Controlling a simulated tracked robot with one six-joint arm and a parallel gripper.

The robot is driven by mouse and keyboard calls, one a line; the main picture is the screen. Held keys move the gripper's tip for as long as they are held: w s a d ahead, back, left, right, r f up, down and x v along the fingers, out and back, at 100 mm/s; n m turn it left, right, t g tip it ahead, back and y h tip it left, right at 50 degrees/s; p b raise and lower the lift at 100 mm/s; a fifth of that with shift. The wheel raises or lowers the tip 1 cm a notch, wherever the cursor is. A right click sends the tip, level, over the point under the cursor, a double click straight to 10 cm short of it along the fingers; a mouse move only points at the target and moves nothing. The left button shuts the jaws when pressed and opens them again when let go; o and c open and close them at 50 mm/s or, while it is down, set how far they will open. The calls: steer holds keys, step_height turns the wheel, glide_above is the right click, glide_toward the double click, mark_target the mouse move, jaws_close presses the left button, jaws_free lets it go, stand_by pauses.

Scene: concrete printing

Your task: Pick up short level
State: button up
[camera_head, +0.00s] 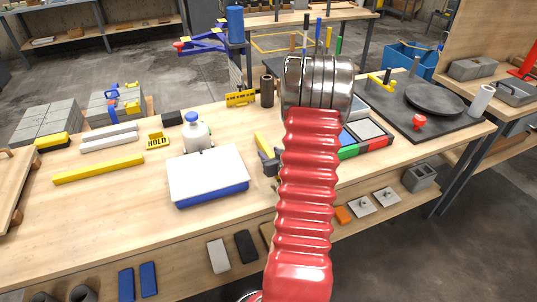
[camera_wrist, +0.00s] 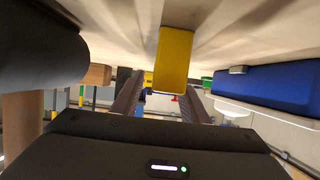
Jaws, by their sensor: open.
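A short yellow level (camera_head: 264,145) lies on the workbench just left of my red arm, and part of it is hidden by my gripper. My gripper (camera_head: 270,163) shows as a dark shape at its near end. In the wrist view, a yellow block (camera_wrist: 173,60), which looks like this level, lies against the table surface between the lines of my two dark fingers. My gripper (camera_wrist: 163,95) is open there, and I see no finger pressing on the yellow block.
A white-lidded blue box (camera_head: 208,173) stands left of the gripper; its blue side (camera_wrist: 270,85) fills the wrist view's right. A white bottle (camera_head: 196,133), a long yellow bar (camera_head: 98,169) and a yellow piece (camera_head: 240,98) are also on the bench (camera_head: 60,215). A coloured tray (camera_head: 365,146) is right of my arm.

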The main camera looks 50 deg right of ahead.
steer(key=shift+x, duration=1.2)
steer(key=shift+c, duration=0.6)
jaws_close()
